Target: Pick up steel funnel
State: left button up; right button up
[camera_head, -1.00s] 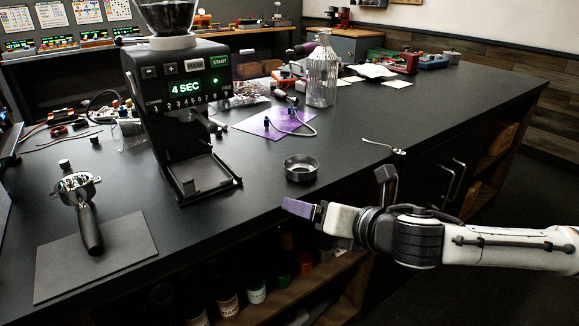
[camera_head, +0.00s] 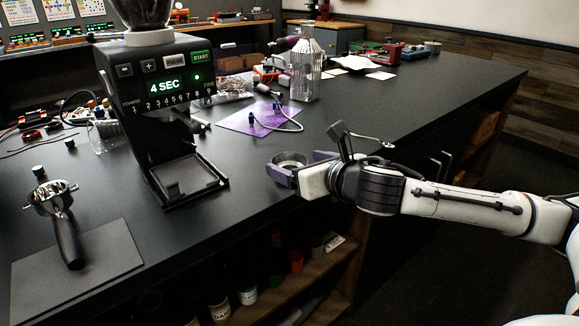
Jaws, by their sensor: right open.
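The steel funnel (camera_head: 290,159), a small round metal ring, stands on the dark counter right of the grinder. My right gripper (camera_head: 298,163) comes in from the right, with its purple fingers on either side of the funnel. The jaws are open; I cannot tell whether either finger touches it. The funnel's near lower part is partly hidden by the gripper. My left gripper is not in view.
The black grinder (camera_head: 165,95) stands left of the funnel. A portafilter (camera_head: 60,215) lies on a grey mat (camera_head: 100,262) at the left. A purple sheet (camera_head: 245,121) and a glass bottle (camera_head: 306,70) are behind. The counter's front edge runs below my right gripper.

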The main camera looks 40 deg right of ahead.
aim_at(283, 159)
jog(key=x, duration=0.4)
jog(key=shift+w+a+f, duration=0.1)
jog(key=shift+w+a, duration=0.05)
jog(key=shift+a, duration=0.05)
jog(key=shift+c, duration=0.4)
jog(key=c, duration=1)
